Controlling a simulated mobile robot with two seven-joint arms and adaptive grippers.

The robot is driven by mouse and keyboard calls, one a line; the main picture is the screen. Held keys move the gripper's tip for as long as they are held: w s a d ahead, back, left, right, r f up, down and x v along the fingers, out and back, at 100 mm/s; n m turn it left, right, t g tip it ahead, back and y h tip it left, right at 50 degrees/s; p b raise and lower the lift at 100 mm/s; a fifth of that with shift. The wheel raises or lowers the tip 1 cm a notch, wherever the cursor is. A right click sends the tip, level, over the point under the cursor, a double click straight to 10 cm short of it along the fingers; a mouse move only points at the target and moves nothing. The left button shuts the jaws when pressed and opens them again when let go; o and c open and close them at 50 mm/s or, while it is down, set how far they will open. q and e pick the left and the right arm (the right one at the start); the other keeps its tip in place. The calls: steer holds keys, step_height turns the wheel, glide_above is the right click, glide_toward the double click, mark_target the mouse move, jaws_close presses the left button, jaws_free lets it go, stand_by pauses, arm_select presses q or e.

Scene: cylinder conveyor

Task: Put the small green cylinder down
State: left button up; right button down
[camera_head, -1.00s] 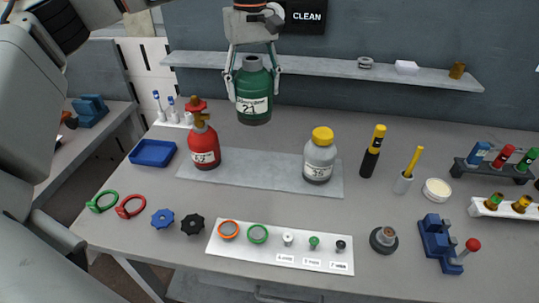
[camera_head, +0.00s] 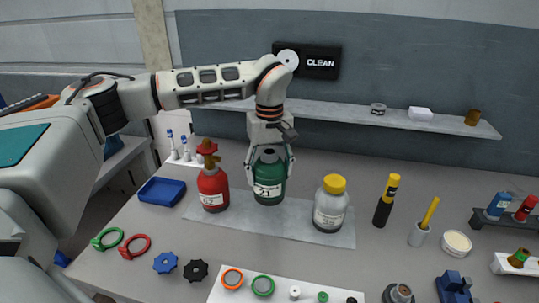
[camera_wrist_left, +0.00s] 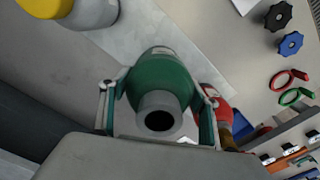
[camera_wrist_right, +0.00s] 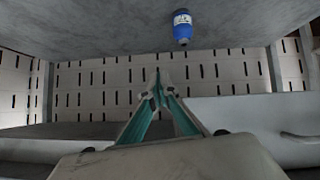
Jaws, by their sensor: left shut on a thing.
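The small green cylinder (camera_head: 268,188), labelled 21, is upright in my left gripper (camera_head: 270,172), between the red cylinder (camera_head: 213,188) and the grey cylinder with a yellow cap (camera_head: 330,205). Its base is at the grey mat (camera_head: 296,222); whether it touches or hovers just above, I cannot tell. In the left wrist view the fingers (camera_wrist_left: 160,110) sit on both sides of the green cylinder (camera_wrist_left: 158,72), its open neck facing the camera. My right gripper (camera_wrist_right: 158,90) is empty, with its fingertips together. It is outside the head view.
A blue tray (camera_head: 162,191) lies left of the mat. A wall shelf (camera_head: 340,118) runs behind my left arm. A black and yellow tool (camera_head: 386,202) stands to the right. Knobs, rings and a white parts strip (camera_head: 325,290) lie in front. A blue bottle (camera_wrist_right: 183,28) shows in the right wrist view.

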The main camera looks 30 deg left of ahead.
mark_target(269, 156)
arm_select(q)
steer(key=shift+w+f, duration=0.1)
steer(key=shift+f, duration=3.1)
steer(key=shift+f, duration=0.1)
steer(key=o, duration=2.1)
steer(key=shift+f, duration=0.1)
steer(key=shift+c, duration=0.2)
step_height(269, 156, up, 12)
steer(key=shift+r, duration=0.15)
